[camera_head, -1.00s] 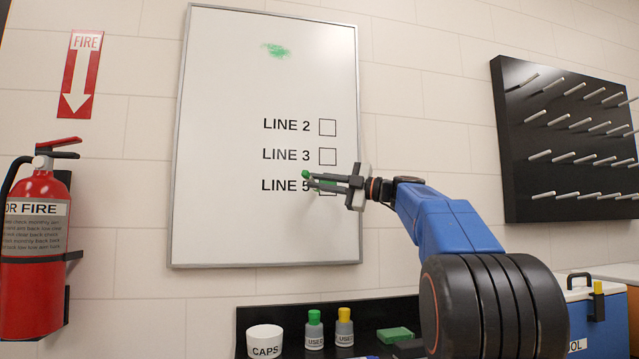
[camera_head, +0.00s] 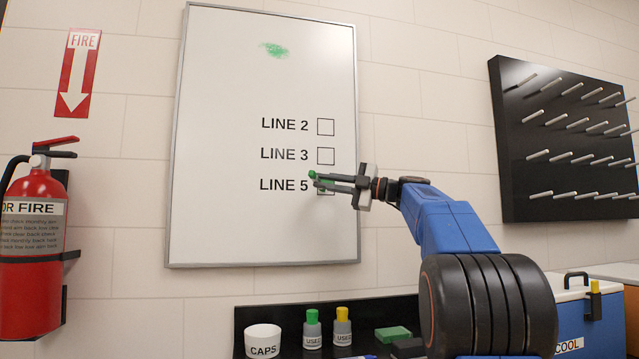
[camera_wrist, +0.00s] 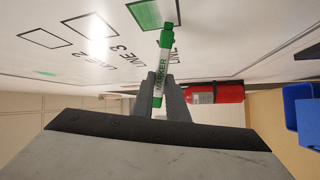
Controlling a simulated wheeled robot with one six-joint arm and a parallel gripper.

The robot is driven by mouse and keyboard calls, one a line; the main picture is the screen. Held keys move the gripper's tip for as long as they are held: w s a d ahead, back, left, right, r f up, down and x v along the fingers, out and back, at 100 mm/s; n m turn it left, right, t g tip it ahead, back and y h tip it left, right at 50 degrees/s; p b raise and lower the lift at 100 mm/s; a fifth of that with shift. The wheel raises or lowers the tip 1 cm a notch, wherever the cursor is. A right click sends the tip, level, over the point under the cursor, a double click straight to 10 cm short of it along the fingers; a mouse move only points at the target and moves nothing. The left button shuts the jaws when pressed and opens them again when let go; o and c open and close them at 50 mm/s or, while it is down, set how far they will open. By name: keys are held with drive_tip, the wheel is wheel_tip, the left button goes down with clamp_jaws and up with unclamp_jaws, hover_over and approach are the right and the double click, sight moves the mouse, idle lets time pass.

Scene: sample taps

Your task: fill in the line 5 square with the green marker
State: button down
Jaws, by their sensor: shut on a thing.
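My gripper (camera_head: 322,182) is shut on the green marker (camera_wrist: 161,70), in front of the whiteboard's lower right part. In the wrist view the marker has a white "MARKER" label and points toward the board; I cannot tell whether its end touches. The line 5 square (camera_wrist: 152,13) is filled with green there, with little or no white showing inside its outline. In the head view my fingers and the marker hide most of that square, right of the "LINE 5" label (camera_head: 283,185). The line 2 square (camera_head: 326,127) and line 3 square (camera_head: 326,156) are empty.
A green smudge (camera_head: 275,50) marks the upper whiteboard (camera_head: 220,110). Below stand a white CAPS cup (camera_head: 263,341), green-topped (camera_head: 312,330) and yellow-topped (camera_head: 342,327) USED bottles and a green block (camera_head: 393,334). A fire extinguisher (camera_head: 35,250) hangs left, a black peg rack (camera_head: 560,140) right.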

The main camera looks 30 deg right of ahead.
drive_tip(key=d, duration=0.2)
drive_tip(key=s+d, duration=0.1)
drive_tip(key=d, duration=0.1)
drive_tip(key=shift+d, duration=0.1)
idle(0.4)
drive_tip(key=shift+w+a, duration=0.3)
drive_tip(key=shift+a, duration=0.8)
drive_tip(key=shift+w+a, duration=0.3)
drive_tip(key=shift+a, duration=0.85)
drive_tip(key=shift+w+a, duration=0.3)
drive_tip(key=shift+a, duration=0.8)
drive_tip(key=shift+s, duration=0.1)
drive_tip(key=shift+s+a, duration=0.25)
drive_tip(key=shift+s, duration=0.7)
drive_tip(key=shift+s+a, duration=0.3)
drive_tip(key=shift+s, duration=0.65)
drive_tip(key=shift+s+a, duration=0.25)
drive_tip(key=shift+s, duration=0.7)
drive_tip(key=shift+s, duration=0.1)
